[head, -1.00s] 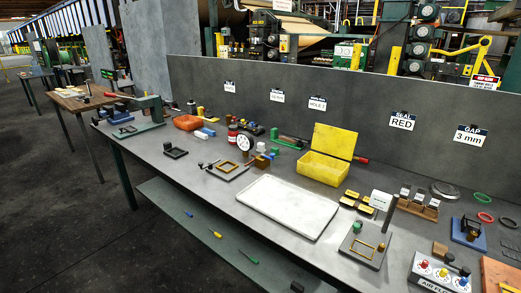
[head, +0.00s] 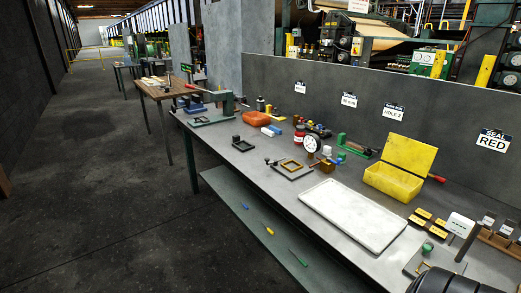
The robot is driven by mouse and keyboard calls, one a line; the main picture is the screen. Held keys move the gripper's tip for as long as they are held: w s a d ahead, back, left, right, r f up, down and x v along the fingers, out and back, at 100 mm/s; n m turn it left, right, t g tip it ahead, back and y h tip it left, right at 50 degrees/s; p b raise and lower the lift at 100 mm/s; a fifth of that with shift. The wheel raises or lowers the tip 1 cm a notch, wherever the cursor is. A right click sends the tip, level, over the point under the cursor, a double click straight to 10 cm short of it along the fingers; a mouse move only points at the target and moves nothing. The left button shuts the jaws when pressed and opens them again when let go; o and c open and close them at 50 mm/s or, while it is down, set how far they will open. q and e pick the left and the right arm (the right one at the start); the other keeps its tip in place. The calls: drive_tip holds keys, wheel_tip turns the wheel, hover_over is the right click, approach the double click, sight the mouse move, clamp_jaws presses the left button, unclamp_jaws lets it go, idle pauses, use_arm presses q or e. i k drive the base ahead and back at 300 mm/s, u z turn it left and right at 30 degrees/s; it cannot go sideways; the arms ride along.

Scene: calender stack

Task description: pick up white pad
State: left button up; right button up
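A small white block (head: 266,131), which may be the white pad, lies on the grey bench beside a blue block (head: 275,129), just right of the orange bin. It is small in the head view, so I cannot be sure that it is the pad. My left gripper is not in view. A dark rounded part, apparently of my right arm, shows at the bottom right corner; no gripper fingers can be seen there.
A large white tray (head: 350,238) lies on the bench (head: 283,210). Around it are an orange bin (head: 257,119), a dial gauge (head: 312,145), an open yellow box (head: 392,183) and small fixtures. A wooden table (head: 165,92) stands farther back. The floor at left is clear.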

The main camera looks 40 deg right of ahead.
sight(327, 150)
drive_tip(key=u, duration=0.8)
drive_tip(key=i, duration=1.9)
drive_tip(key=z, duration=2.95)
